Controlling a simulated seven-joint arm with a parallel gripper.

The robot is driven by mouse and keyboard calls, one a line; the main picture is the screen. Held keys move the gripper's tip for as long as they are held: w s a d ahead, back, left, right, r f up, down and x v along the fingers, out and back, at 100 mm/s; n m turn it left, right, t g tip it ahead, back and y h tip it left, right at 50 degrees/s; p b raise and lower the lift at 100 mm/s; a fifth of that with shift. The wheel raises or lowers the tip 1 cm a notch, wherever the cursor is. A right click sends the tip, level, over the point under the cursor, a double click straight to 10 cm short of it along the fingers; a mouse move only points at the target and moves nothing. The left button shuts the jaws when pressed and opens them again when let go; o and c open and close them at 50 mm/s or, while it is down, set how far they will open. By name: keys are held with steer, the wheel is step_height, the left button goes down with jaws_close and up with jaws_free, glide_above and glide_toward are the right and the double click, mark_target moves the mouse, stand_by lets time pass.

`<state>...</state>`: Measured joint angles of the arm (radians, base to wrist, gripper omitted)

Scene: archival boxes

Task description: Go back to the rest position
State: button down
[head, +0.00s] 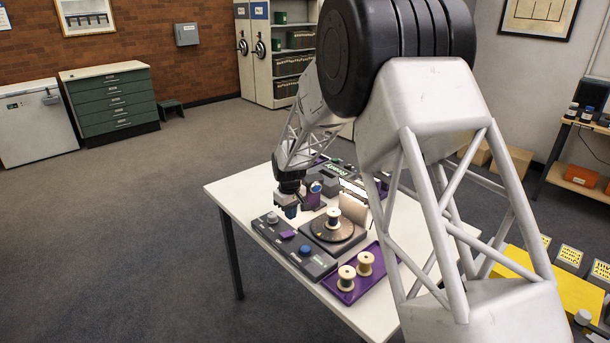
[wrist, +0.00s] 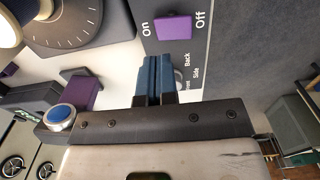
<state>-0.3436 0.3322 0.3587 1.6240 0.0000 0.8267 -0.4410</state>
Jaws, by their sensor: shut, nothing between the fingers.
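My gripper (head: 290,212) is shut and empty, with its blue fingertips pointing down over the table's far left part. In the wrist view its blue fingers (wrist: 164,68) are pressed together, below the purple switch (wrist: 173,28) marked On and Off. They appear apart from the switch, which also shows in the head view (head: 286,235); I cannot tell which side of it is down. My arm reaches from the right foreground across the table (head: 228,188) and hides part of it.
A grey control panel (head: 318,263) lies along the table's front left edge. A spool (head: 333,216) stands on the round turntable (head: 319,232). Two spools (head: 346,276) (head: 365,261) stand on a purple tray (head: 372,281). Open floor lies left of the table.

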steer(key=shift+s+d+r, duration=0.25)
steer(key=shift+d+r, duration=0.1)
steer(key=shift+r, duration=0.15)
steer(key=s+d+r+m+t, duration=0.1)
steer(key=s+d+r+m, duration=0.3)
steer(key=s+d+r, duration=1.55)
steer(key=s+d+r+m, duration=0.1)
steer(key=s+d, duration=0.3)
steer(key=s, duration=1.1)
steer(key=s+d+r+m+t, duration=0.1)
steer(key=s+d+m, duration=0.3)
steer(key=s, duration=1.2)
steer(key=shift+d+r+t, duration=0.25)
steer(key=shift+d+t, duration=0.05)
steer(key=shift+d, duration=0.2)
